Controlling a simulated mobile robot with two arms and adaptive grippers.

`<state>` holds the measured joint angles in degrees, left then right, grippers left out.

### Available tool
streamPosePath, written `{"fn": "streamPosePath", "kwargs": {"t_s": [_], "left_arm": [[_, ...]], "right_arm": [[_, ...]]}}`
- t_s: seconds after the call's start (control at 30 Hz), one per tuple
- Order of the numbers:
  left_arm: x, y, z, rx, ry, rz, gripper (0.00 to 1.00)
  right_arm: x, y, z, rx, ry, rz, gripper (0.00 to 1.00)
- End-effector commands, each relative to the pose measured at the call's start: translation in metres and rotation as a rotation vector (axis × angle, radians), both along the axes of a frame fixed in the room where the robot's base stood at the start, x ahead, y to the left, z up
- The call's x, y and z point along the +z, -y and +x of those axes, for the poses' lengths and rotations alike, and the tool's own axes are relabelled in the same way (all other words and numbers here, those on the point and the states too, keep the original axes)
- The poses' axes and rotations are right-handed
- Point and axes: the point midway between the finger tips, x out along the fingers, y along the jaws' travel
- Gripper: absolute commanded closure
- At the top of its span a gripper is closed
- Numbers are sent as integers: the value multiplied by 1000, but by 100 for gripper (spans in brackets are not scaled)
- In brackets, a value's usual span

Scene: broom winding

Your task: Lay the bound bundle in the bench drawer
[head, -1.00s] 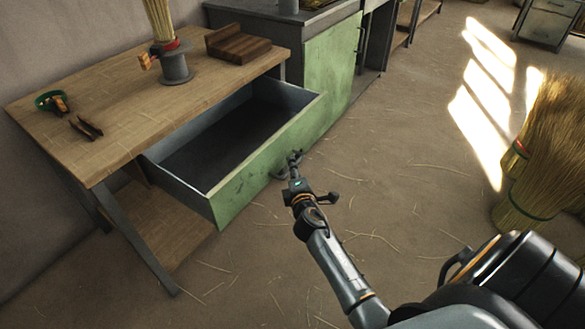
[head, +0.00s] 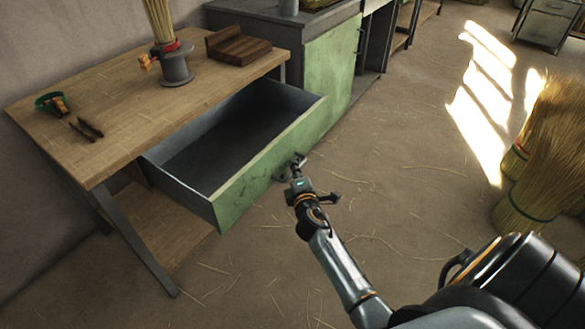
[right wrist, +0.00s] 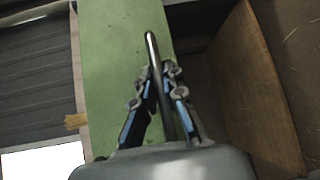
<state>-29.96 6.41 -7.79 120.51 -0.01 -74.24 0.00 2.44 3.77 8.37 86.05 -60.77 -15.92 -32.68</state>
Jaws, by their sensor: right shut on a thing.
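The bound bundle (head: 158,20) stands upright on the bench at the upper left of the head view. It is pale straw with a red band near its foot, set in a grey spool-shaped holder (head: 176,70). Its top is cut off by the frame. The bench drawer (head: 245,174) has a worn green front and stands pulled out, its dark inside empty. My right gripper (head: 297,172) is at the drawer front, shut on the drawer's handle. In the right wrist view the metal handle bar (right wrist: 154,55) runs between the two fingers (right wrist: 155,90). My left gripper is out of view.
A wooden block (head: 238,47), a dark hand tool (head: 86,128) and a green ring-shaped item (head: 50,100) lie on the bench top (head: 115,115). Large straw bundles (head: 555,150) stand on the floor at the right. The floor before the drawer is open, with loose straws.

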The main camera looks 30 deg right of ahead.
Motion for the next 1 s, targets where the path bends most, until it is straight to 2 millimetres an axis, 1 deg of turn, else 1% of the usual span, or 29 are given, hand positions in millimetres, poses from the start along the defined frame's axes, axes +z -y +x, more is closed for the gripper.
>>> {"fn": "streamPosePath", "kwargs": {"t_s": [0.03, 0.17, 0.47, 0.5, 0.57, 0.6, 0.87, 1.0], "left_arm": [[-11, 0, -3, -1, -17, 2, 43], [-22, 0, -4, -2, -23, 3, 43], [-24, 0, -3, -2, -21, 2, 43], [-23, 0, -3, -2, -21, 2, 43], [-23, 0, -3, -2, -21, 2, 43], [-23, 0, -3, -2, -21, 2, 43], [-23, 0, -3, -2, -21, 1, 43], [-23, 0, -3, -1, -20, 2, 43]], "right_arm": [[-2, 4, -10, -2, -6, 0, 100], [-2, 9, -24, -2, -6, 1, 100], [-3, 11, -27, -3, -6, 0, 100], [-3, 11, -28, -4, -7, 0, 86], [-3, 12, -28, -4, -7, 0, 74], [-3, 11, -27, -4, -7, 0, 66], [-1, 11, -26, -1, -3, 0, 66], [-1, 8, -33, 0, -4, 0, 66]]}}
